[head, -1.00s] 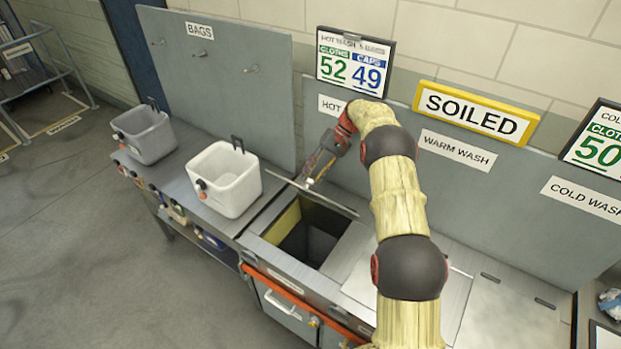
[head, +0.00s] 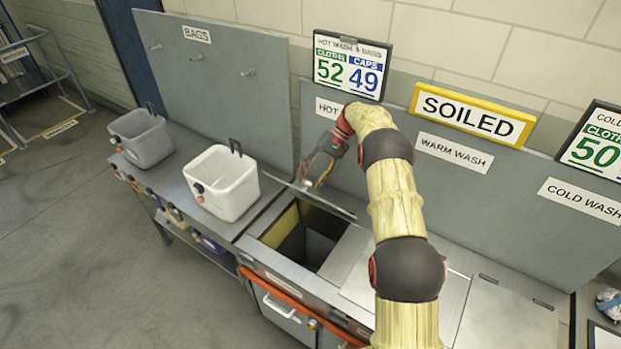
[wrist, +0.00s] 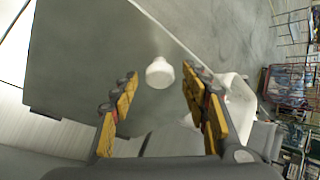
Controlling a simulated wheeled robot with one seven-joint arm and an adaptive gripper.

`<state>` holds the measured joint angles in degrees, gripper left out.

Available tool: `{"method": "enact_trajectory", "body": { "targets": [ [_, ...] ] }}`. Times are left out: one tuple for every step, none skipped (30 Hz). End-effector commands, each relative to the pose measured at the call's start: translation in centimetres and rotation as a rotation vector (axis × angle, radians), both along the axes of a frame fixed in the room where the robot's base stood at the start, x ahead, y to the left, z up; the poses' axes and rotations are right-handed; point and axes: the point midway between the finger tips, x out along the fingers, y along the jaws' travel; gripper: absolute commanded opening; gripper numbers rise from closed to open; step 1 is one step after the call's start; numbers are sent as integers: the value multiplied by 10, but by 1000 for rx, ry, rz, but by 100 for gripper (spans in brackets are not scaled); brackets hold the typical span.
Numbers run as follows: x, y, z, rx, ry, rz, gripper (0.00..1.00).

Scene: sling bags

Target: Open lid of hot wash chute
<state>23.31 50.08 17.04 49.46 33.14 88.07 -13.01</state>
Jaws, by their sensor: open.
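The hot wash chute stands open in the head view, with a dark square opening (head: 303,240) in the counter. Its lid (head: 325,205) is raised and tilted up behind the opening, seen nearly edge-on. In the wrist view the lid is a broad grey plate (wrist: 85,60) with a pale round knob (wrist: 160,73). My gripper (wrist: 160,82) is open, with its yellow-padded fingers on either side of the knob and gaps showing. In the head view my gripper (head: 318,172) is close to the lid, below the partly covered "HOT" label (head: 328,107).
A white bin (head: 222,190) stands on the counter left of the opening, with a grey bin (head: 142,140) farther left. The closed warm wash cover (head: 455,300) lies right, partly behind my arm. A grey back panel (head: 430,180) rises behind.

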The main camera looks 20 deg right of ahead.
Motion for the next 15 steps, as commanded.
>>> {"method": "enact_trajectory", "body": {
  "targets": [
    [0, 0, 0, 0, 1, 1, 46],
    [0, 0, 0, 0, 1, 1, 46],
    [0, 0, 1, 0, 0, 0, 46],
    [0, 0, 2, 0, 0, 0, 46],
    [0, 0, 4, 0, 0, 0, 46],
    [0, 0, 8, 0, -1, 0, 46],
    [0, 0, 12, 0, -1, 0, 46],
    [0, 0, 16, 0, -1, 0, 46],
    [1, 0, 22, -2, -2, 0, 46],
    [1, 0, 27, -2, -2, 0, 46],
    [1, 0, 33, -1, -3, 1, 46],
    [1, 0, 40, 0, -2, 1, 46],
    [1, 0, 46, -1, -3, 0, 46],
    [1, 0, 52, -2, -3, 0, 46],
    [1, 0, 60, -2, -3, -1, 46]
  ]
}}
